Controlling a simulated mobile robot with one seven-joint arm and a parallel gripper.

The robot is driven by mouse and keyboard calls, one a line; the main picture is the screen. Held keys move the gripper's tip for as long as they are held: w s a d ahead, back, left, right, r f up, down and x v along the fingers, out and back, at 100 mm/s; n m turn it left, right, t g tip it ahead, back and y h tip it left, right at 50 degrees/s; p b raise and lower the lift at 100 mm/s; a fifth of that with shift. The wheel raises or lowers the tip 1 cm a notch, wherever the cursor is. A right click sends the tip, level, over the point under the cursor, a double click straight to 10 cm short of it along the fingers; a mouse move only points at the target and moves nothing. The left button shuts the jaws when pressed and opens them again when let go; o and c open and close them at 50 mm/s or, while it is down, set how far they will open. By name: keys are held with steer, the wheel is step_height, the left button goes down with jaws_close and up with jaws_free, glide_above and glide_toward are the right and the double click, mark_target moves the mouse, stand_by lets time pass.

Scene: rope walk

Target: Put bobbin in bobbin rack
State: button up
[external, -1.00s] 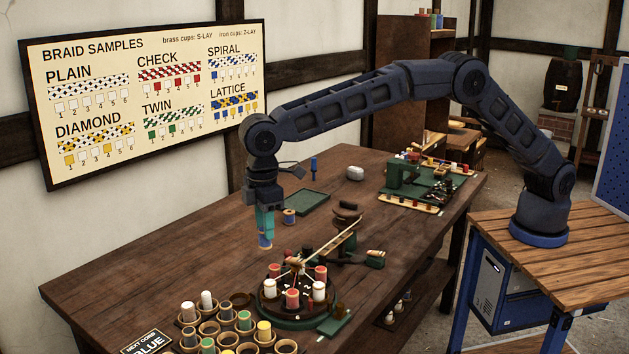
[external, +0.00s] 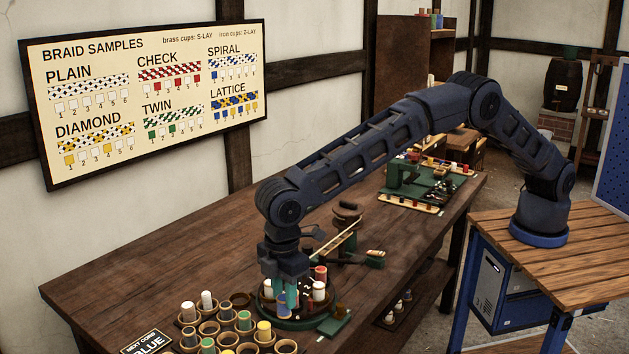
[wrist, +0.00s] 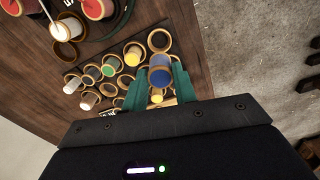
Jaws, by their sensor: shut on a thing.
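My gripper (external: 286,295) is shut on a blue bobbin (external: 284,305) with tan ends. In the wrist view the bobbin (wrist: 160,76) sits between the two teal fingers. In the external view the gripper points down and overlaps the round braiding stand; I cannot tell the exact gap. The bobbin rack, a cluster of round tan cups (external: 209,328), stands at the table's front left. Some cups hold white, green or yellow bobbins; others look empty, such as one at the right end (external: 286,346). In the wrist view the cups (wrist: 159,40) lie around and beyond the held bobbin.
The round braiding stand (external: 310,322) carries red and white bobbins and a dark green plate at its side. A sign reading "NEXT CORD BLUE" (external: 147,340) lies left of the cups. A green machine (external: 405,174) stands farther back. The left part of the table is clear.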

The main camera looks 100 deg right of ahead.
step_height(320, 180, down, 11)
steer(key=shift+r, duration=0.2)
stand_by(0.3)
steer(key=shift+f, duration=0.1)
steer(key=o, duration=0.9)
steer(key=shift+o, duration=0.2)
step_height(320, 180, up, 12)
steer(key=shift+d+r, duration=0.1)
steer(key=shift+r, duration=0.1)
